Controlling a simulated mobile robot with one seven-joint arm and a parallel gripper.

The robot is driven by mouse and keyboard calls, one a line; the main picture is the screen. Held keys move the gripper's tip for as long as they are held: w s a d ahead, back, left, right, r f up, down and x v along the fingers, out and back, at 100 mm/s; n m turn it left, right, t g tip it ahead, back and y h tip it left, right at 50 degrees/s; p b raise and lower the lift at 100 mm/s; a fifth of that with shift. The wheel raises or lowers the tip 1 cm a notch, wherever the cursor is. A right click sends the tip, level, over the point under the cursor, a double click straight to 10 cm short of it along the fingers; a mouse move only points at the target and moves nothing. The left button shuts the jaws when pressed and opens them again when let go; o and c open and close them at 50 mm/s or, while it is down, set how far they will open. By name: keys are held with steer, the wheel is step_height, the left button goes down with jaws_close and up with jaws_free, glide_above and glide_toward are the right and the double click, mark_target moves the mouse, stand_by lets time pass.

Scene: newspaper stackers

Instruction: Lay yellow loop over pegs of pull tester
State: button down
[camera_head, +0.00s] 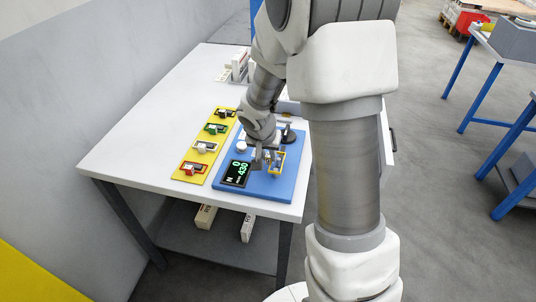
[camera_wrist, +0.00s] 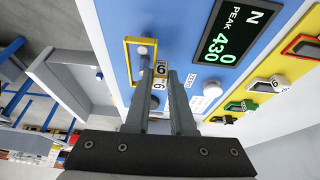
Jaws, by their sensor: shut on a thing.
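My gripper (camera_head: 263,158) is low over the blue pull tester (camera_head: 250,187). In the wrist view, my gripper (camera_wrist: 161,80) is shut on the tag of the yellow loop, a small block marked 6 (camera_wrist: 160,69). The yellow loop (camera_wrist: 127,62) is a rectangular frame beyond the fingertips; it also shows in the head view (camera_head: 281,160). A grey round peg (camera_wrist: 142,50) appears inside the loop's outline. I cannot tell whether the loop rests on the tester or hangs just above it. A second peg is not clearly visible. The tester's display (camera_wrist: 224,32) reads 0 and PEAK 430.
A yellow board (camera_head: 191,177) left of the tester holds black, green, white and red loops with tags. A white knob (camera_head: 241,146) and a dark post (camera_head: 288,134) stand on the tester. The white table's (camera_head: 135,140) left side is clear.

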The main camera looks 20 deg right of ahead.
mark_target(267, 161)
steer(key=shift+f+b, duration=1.55)
steer(key=shift+b, duration=0.25)
steer(key=c, duration=0.7)
jaws_free()
steer(key=p+v, duration=0.2)
steer(key=v, duration=0.6)
steer(key=w+d+p+v, duration=0.1)
steer(key=p+v, duration=0.2)
steer(key=v, duration=0.5)
steer(key=w+r+p+v, duration=0.1)
steer(key=p+v, duration=0.1)
steer(key=v, duration=0.6)
steer(key=shift+d+p, duration=0.3)
steer(key=shift+d, duration=0.05)
